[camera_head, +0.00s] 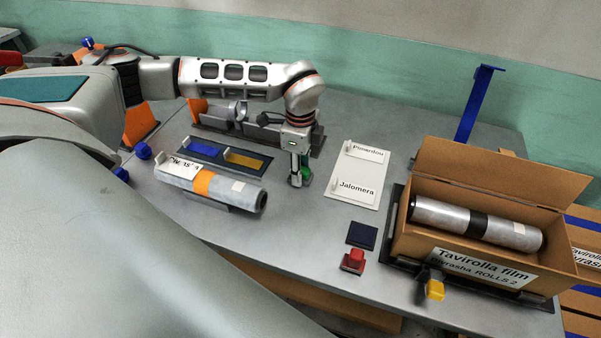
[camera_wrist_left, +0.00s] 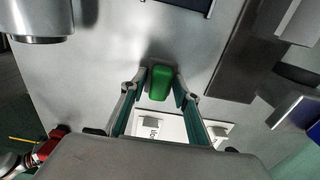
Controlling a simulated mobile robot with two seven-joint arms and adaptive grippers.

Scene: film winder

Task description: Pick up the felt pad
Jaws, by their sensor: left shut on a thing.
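My left gripper (camera_head: 299,180) points down over the grey table, left of the white label board. It is shut on a small green block, the felt pad (camera_head: 307,167). In the left wrist view the green felt pad (camera_wrist_left: 159,83) sits between the two fingertips of my left gripper (camera_wrist_left: 158,90), with a dark edge around its far end. In the head view the fingers hide part of it. I cannot tell whether it touches the table. My right gripper is not in view.
A film roll with an orange band (camera_head: 209,186) lies left of the gripper, before a blue-and-yellow tray (camera_head: 183,147). The label board (camera_head: 366,160), dark square pad (camera_head: 361,235), red-handled piece (camera_head: 353,261) and open cardboard box (camera_head: 427,247) with another roll lie right.

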